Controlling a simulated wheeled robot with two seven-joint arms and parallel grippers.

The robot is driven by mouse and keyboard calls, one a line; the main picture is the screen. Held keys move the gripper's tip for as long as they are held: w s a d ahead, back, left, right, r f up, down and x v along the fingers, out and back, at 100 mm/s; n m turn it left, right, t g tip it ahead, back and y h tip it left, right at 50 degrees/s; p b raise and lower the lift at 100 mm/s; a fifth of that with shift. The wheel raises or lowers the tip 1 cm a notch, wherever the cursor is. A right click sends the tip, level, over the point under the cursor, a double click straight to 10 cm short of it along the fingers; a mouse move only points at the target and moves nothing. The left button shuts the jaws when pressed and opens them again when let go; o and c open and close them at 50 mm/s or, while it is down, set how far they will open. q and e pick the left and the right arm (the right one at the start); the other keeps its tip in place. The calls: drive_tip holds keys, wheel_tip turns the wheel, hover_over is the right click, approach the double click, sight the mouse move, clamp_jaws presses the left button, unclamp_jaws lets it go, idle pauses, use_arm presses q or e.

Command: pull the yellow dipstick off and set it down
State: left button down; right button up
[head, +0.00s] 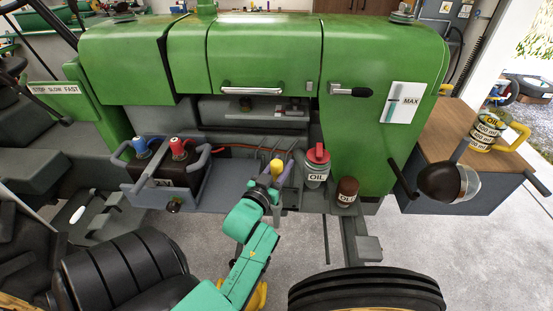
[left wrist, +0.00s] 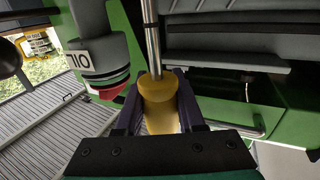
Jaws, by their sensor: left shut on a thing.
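The yellow dipstick (head: 277,168) stands by the engine side in the head view, left of the red-capped oil filler. In the left wrist view its yellow handle (left wrist: 158,90) sits between my fingers, with a silver shaft or tube (left wrist: 152,35) running on from it. My left gripper (head: 270,186) is shut on the handle. I cannot tell from these views whether the dipstick is seated in its tube. My right gripper is not in view.
The oil filler with the red cap (head: 317,158) and a brown-capped oil part (head: 347,190) are close on the right. The battery (head: 165,170) is on the left. A wooden-topped cabinet (head: 455,125) holds a yellow-handled oil jug (head: 490,130). A headlamp (head: 452,182) juts out before it.

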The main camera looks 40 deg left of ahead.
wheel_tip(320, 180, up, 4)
drive_tip(key=p, duration=0.4)
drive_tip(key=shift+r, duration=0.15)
